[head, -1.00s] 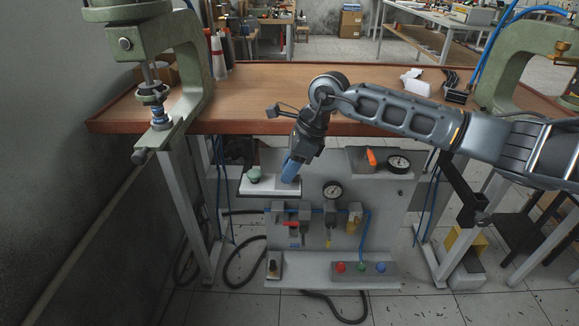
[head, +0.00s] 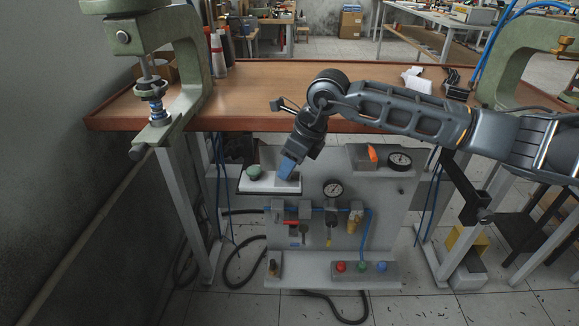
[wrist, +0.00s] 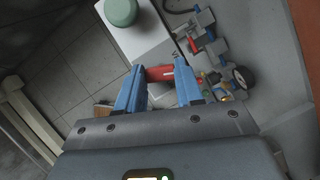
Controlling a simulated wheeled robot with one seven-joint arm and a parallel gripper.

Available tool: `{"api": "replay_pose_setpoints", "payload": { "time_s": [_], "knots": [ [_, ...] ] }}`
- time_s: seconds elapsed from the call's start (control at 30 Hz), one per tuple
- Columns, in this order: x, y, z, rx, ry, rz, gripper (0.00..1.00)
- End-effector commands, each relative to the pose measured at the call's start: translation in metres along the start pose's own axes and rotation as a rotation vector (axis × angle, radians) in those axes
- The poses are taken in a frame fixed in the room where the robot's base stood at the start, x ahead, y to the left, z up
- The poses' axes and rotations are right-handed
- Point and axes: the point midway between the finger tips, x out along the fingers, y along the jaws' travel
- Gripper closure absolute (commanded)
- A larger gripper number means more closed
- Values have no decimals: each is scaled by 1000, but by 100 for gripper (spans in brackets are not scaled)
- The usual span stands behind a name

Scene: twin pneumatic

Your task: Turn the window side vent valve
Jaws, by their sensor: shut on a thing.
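My gripper (head: 286,172) reaches down over the front edge of the bench to the white-topped box on the left (head: 254,185). In the wrist view my gripper (wrist: 159,78) has its blue fingers on either side of a red valve handle (wrist: 160,73) and is shut on it. In the head view the fingers hide the held handle.
A second box on the right carries an orange handle (head: 372,153) and a gauge (head: 399,161). Below are another gauge (head: 333,189), a small red lever (head: 291,222) and a button box (head: 361,270). The wooden bench top (head: 260,95) is above; a green press (head: 195,60) stands left.

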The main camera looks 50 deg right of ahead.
Motion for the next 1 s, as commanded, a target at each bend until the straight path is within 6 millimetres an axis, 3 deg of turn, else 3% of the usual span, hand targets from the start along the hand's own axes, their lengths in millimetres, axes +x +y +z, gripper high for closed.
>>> {"api": "replay_pose_setpoints", "payload": {
  "time_s": [1.0],
  "knots": [
    [3,6,2,872,-1,-361,94]
  ]
}}
